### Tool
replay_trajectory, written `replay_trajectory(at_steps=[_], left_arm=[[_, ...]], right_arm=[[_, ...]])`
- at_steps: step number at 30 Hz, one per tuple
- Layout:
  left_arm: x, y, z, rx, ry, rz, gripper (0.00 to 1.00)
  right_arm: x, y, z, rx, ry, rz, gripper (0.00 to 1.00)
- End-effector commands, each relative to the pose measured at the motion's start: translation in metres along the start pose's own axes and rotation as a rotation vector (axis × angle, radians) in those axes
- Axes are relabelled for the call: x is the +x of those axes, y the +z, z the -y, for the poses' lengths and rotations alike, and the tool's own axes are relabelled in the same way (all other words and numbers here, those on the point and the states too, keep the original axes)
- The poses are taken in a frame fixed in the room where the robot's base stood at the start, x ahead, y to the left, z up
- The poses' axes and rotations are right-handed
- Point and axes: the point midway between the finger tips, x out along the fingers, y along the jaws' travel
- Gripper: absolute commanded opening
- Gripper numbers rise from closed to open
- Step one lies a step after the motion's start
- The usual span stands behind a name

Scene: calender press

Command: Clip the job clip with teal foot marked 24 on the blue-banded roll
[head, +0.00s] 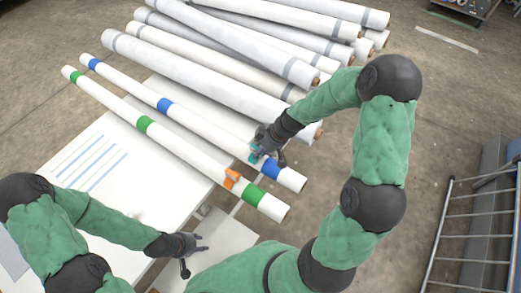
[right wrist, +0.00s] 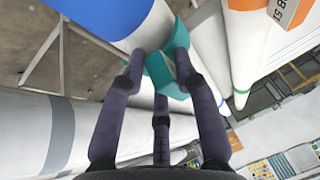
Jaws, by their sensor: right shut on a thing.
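The blue-banded roll (head: 205,130) is white with several blue bands and lies slantwise on the table. Its near blue band (head: 270,168) is just right of my right gripper (head: 266,150). My right gripper is shut on a teal job clip (head: 254,156). In the right wrist view, the teal clip (right wrist: 160,75) is between my fingers, against the white surface beside the blue band (right wrist: 105,14). I cannot tell whether it is around the roll, and no number is readable on it. My left gripper (head: 194,254) is open and empty at the lower left.
A green-banded roll (head: 185,153) lies parallel in front, with an orange clip (head: 232,176) on it. Large white rolls (head: 190,75) are stacked behind. A striped sheet (head: 90,160) lies on the table at left. A metal rack (head: 470,235) stands at right.

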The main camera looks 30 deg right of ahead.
Motion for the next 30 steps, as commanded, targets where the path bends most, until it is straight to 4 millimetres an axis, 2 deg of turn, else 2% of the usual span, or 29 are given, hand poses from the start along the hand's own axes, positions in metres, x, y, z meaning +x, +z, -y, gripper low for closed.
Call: replay_trajectory(at_steps=[30], left_arm=[[0.0078, -0.0003, 0.0028, 0.000, 0.000, 0.000, 0.40]], right_arm=[[0.0120, 0.0094, 0.0043, 0.002, -0.015, 0.014, 0.00]])
